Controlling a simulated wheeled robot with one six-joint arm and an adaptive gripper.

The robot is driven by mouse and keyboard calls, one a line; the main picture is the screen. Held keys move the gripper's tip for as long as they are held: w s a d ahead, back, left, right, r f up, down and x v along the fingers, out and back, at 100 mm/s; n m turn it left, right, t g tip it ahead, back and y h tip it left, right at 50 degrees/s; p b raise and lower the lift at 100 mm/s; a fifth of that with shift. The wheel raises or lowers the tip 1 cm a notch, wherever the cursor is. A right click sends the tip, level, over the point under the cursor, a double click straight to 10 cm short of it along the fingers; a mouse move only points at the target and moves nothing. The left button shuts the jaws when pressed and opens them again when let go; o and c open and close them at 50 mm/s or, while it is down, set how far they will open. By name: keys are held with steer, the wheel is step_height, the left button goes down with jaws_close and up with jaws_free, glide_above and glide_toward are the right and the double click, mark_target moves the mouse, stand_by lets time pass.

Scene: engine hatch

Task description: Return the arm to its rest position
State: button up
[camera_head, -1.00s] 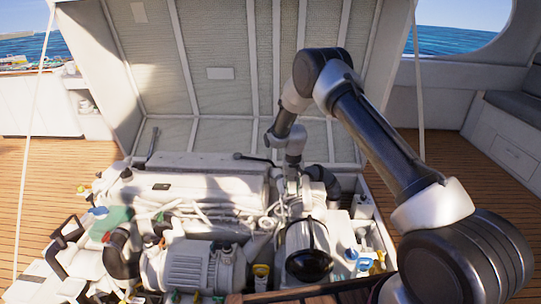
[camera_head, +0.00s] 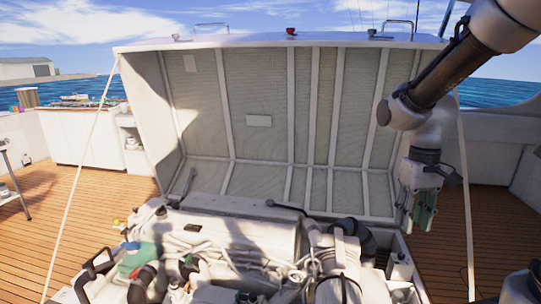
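My arm comes in from the upper right corner and bends down at an elbow. My gripper (camera_head: 416,212) hangs from its end, fingers pointing down, with green on the fingers. It is in front of the right edge of the raised engine hatch (camera_head: 258,121), above the right end of the engine bay. I see nothing held in it. The fingers are small and close together from this angle, so I cannot tell whether they are open or shut. The hatch stands open and leans back.
The engine (camera_head: 240,232) fills the lower middle, with hoses and pipes. A rope (camera_head: 80,180) runs down on the left and another rope (camera_head: 466,190) on the right, close to my gripper. Wooden deck (camera_head: 40,225) lies open on the left.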

steer(key=s+d+r+m+t, duration=0.1)
steer(key=s+d+r+t, duration=0.2)
steer(key=s+r, duration=0.6)
steer(key=shift+s+d+r+t, duration=0.2)
steer(key=shift+s+t, duration=0.9)
steer(key=shift+s, duration=0.1)
